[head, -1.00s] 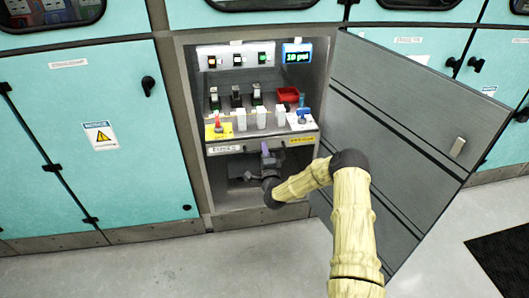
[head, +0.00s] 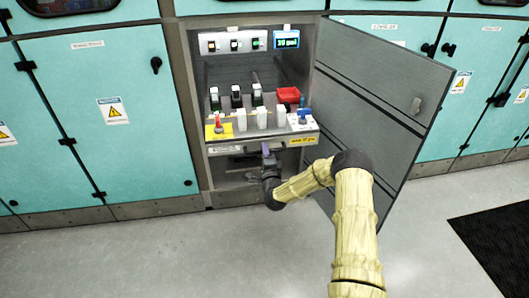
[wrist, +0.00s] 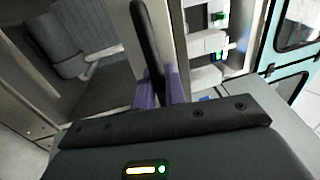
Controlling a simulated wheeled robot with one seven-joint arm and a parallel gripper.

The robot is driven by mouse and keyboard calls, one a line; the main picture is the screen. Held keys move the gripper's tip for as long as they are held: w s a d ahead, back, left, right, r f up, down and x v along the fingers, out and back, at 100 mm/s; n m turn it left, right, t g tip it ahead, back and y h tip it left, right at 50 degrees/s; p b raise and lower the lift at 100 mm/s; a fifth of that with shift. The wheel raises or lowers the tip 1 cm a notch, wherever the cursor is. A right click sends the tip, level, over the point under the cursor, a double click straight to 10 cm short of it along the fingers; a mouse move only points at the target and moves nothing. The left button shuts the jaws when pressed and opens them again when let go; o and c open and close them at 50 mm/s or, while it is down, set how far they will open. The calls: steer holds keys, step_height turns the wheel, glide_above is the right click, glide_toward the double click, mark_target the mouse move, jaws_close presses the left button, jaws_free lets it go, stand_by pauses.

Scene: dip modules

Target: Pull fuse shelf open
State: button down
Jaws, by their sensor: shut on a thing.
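The fuse shelf (head: 250,136) is a grey tray-like drawer in the open cabinet bay, standing out past the cabinet front. White and black fuse modules (head: 262,117) stand on it in rows. My gripper (head: 266,150) is at the middle of the shelf's front edge. In the wrist view its purple fingers (wrist: 158,88) are closed around a dark bar handle (wrist: 148,35). The handle is mostly hidden by my gripper in the head view.
The grey cabinet door (head: 375,105) stands open at the right. A red bin (head: 288,95), a red-topped switch on a yellow plate (head: 219,130) and a blue-topped one ride on the shelf. A display (head: 287,40) hangs above. The floor in front is clear, with a black mat (head: 495,240) at right.

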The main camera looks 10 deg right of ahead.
steer(key=shift+s+f, duration=0.1)
steer(key=shift+s, duration=0.2)
steer(key=c, duration=1.8)
jaws_free()
steer(key=s+f, duration=0.1)
steer(key=s, duration=0.4)
steer(key=s+f+p, duration=0.1)
steer(key=s, duration=0.5)
steer(key=s+f+p, duration=0.1)
steer(key=s, duration=0.5)
steer(key=shift+s+f, duration=0.1)
